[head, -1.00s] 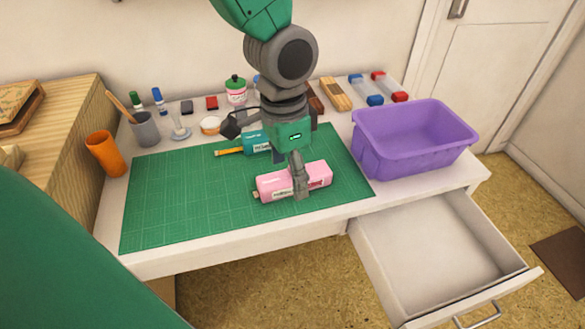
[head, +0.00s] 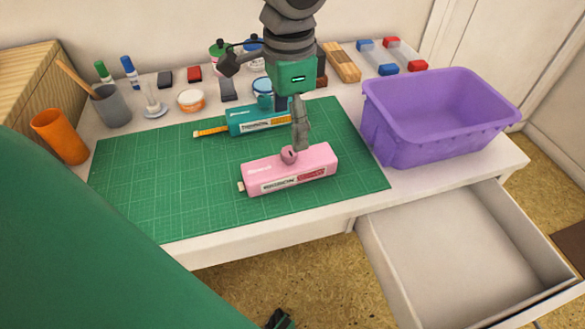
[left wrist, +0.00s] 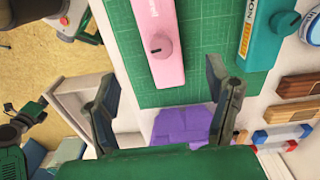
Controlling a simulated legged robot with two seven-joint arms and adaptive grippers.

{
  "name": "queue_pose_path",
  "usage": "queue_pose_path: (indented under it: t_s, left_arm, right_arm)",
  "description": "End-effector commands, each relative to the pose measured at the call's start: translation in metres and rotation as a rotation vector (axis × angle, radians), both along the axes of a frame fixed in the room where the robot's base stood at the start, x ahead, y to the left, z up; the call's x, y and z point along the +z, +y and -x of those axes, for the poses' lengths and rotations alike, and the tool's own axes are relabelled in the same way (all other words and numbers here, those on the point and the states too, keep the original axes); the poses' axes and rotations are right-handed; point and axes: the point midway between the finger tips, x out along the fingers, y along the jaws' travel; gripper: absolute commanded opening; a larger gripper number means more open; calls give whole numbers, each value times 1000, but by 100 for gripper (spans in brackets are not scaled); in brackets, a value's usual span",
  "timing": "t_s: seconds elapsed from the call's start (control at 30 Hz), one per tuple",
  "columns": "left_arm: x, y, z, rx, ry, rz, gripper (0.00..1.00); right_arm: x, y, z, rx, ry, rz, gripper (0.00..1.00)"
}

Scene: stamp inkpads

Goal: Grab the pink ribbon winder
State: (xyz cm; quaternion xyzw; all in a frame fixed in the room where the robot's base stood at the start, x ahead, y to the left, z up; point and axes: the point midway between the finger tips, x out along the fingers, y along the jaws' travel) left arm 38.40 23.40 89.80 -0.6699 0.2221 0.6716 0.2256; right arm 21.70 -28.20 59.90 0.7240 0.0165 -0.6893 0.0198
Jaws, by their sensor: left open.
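The pink ribbon winder (head: 290,172) lies on the green cutting mat (head: 150,190), with a round knob on top and a label on its front side. It also shows in the left wrist view (left wrist: 165,45), at the top, beyond my fingers. My left gripper (head: 300,125) is above and just behind the winder, pointing down. In the left wrist view its two fingers (left wrist: 165,85) are spread wide with nothing between them. A teal ribbon winder (head: 258,120) with an orange ribbon end lies behind the pink one, partly hidden by my gripper. Dark green parts at the left wrist view's left edge may be my right arm.
A purple bin (head: 440,140) stands right of the mat. An open, empty drawer (head: 450,260) juts out below it. An orange cup (head: 60,135), a grey pen cup (head: 110,105), stamps and inkpads line the desk's left and back.

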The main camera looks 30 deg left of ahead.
Motion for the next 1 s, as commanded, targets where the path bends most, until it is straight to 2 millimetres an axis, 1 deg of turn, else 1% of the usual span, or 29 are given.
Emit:
queue_pose_path:
  t_s: [0.03,0.1,0.2,0.3,0.57,0.67,0.83,0.9,1.0]
  left_arm:
    - [-14,2,1,1,4,1,72]
    - [-30,3,1,1,6,2,72]
    - [-49,4,1,0,5,4,72]
    - [-63,4,1,2,4,4,72]
    - [-77,4,2,1,2,4,72]
    - [-89,4,4,0,4,2,72]
    - [-117,6,7,1,5,1,72]
    - [-123,7,6,0,3,2,72]
    - [-124,7,6,1,0,2,72]
  right_arm:
    - [-6,0,0,0,0,0,48]
    - [-11,0,0,0,0,0,48]
    - [-18,0,0,0,0,0,48]
    - [-23,0,0,0,0,0,48]
    - [-28,0,0,0,0,0,48]
    - [-35,0,0,0,0,0,48]
    - [-49,0,0,0,0,0,48]
    - [-52,0,0,0,0,0,48]
    - [-51,0,0,0,0,0,48]
